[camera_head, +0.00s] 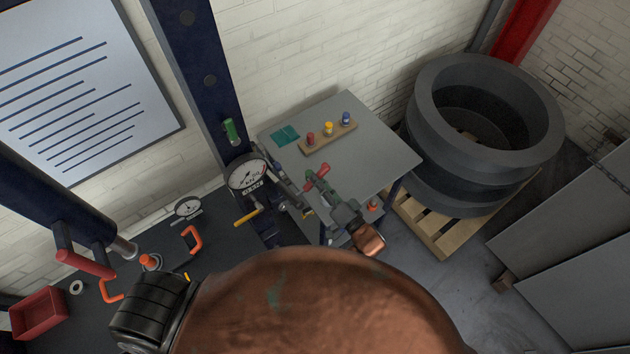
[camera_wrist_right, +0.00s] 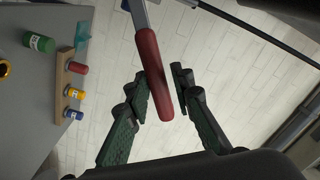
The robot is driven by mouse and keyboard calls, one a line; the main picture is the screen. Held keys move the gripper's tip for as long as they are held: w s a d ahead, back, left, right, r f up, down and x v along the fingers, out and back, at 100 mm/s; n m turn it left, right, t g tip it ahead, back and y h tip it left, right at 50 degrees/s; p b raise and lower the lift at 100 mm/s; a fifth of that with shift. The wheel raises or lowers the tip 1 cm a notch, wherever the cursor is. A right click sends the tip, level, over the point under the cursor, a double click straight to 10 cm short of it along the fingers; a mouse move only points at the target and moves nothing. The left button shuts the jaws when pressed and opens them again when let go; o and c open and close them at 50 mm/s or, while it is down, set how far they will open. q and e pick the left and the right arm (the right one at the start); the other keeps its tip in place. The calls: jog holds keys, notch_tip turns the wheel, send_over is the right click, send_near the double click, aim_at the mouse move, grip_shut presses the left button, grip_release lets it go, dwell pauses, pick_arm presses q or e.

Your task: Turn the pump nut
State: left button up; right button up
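A red handle (camera_wrist_right: 152,75) on a grey metal shaft lies across the gap between the fingers of my right gripper (camera_wrist_right: 163,88) in the right wrist view. The fingers are apart, with a gap on the handle's right side; I cannot tell whether the left finger touches it. In the head view my right gripper (camera_head: 316,182) is at the red handle (camera_head: 323,171), beside the press column and over the near left edge of the grey table. A dial gauge (camera_head: 247,174) is on the column to its left. I cannot make out the pump nut. My left gripper is out of view.
The grey table (camera_head: 385,150) holds a wooden block (camera_head: 312,148) with red, yellow and blue small bottles. Large dark rings (camera_head: 470,190) stand on a pallet (camera_head: 445,240) at right. A dark bench (camera_head: 215,265) with orange handles and a red bin (camera_head: 38,312) is at left.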

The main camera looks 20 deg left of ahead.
jog(key=shift+w+d+f+m+b, duration=0.25)
jog(key=shift+f+m, duration=0.35)
jog(key=shift+f, duration=0.1)
jog(key=shift+w+d+f+m+b, duration=0.2)
jog(key=shift+w+f+m+b, duration=0.1)
jog(key=shift+f+m, duration=0.35)
jog(key=shift+w+d+f+m+b, duration=0.25)
jog(key=shift+f+m, duration=0.3)
jog(key=shift+f, duration=0.2)
